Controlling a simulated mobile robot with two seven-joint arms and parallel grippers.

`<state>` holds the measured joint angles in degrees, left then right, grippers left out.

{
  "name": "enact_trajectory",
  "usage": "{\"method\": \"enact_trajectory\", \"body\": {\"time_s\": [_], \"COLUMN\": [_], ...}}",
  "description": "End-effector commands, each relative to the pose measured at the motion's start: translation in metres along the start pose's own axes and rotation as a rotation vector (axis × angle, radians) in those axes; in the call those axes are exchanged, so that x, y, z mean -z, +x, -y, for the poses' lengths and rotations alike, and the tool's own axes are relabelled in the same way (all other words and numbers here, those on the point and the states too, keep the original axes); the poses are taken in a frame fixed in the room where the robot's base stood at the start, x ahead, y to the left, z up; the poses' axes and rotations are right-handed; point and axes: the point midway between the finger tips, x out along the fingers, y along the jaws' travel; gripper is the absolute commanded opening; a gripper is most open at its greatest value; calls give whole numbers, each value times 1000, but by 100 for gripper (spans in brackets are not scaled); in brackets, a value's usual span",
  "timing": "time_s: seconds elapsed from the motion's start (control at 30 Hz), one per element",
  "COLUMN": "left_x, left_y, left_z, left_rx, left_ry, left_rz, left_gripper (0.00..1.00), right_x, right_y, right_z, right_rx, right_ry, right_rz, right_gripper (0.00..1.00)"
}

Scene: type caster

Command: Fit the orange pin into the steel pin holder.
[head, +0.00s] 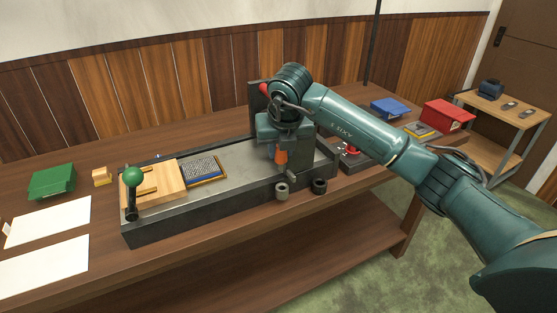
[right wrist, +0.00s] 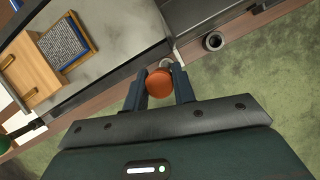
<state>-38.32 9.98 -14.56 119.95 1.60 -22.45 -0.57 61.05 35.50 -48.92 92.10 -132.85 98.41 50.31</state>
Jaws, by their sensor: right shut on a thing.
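My right gripper (head: 281,161) is shut on the orange pin (head: 280,156), which it holds upright at the front edge of the grey bench machine. In the right wrist view the orange pin (right wrist: 160,84) sits between the two fingers (right wrist: 160,90). A light grey ring-shaped cup, which looks like the steel pin holder (head: 282,190), is just below the pin in the head view, with a small gap between them. In the right wrist view the holder (right wrist: 166,62) is mostly hidden behind the pin. My left gripper is not in view.
A dark ring cup (head: 319,186) is right of the holder on the machine's front (head: 215,210). A green-knobbed lever (head: 133,177) and a wooden block (head: 158,182) are at its left end. Blue (head: 390,108) and red (head: 447,115) boxes are farther right.

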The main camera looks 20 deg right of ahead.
Motion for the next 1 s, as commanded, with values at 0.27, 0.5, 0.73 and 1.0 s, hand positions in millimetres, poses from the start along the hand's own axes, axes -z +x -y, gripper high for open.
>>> {"method": "enact_trajectory", "body": {"time_s": [0.27, 0.5, 0.73, 1.0], "left_x": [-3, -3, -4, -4], "left_y": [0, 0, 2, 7], "left_z": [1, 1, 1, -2], "left_rx": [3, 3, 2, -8], "left_ry": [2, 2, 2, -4], "left_rz": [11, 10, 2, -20], "left_gripper": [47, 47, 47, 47], "right_x": [-10, -10, -10, -3], "right_y": [-6, -6, -5, 11], "right_z": [5, 5, 5, 5], "right_rx": [86, 90, 90, 90], "right_ry": [209, 220, 218, 217], "right_rz": [0, 0, 12, 9], "right_gripper": [3, 3, 3, 3]}}
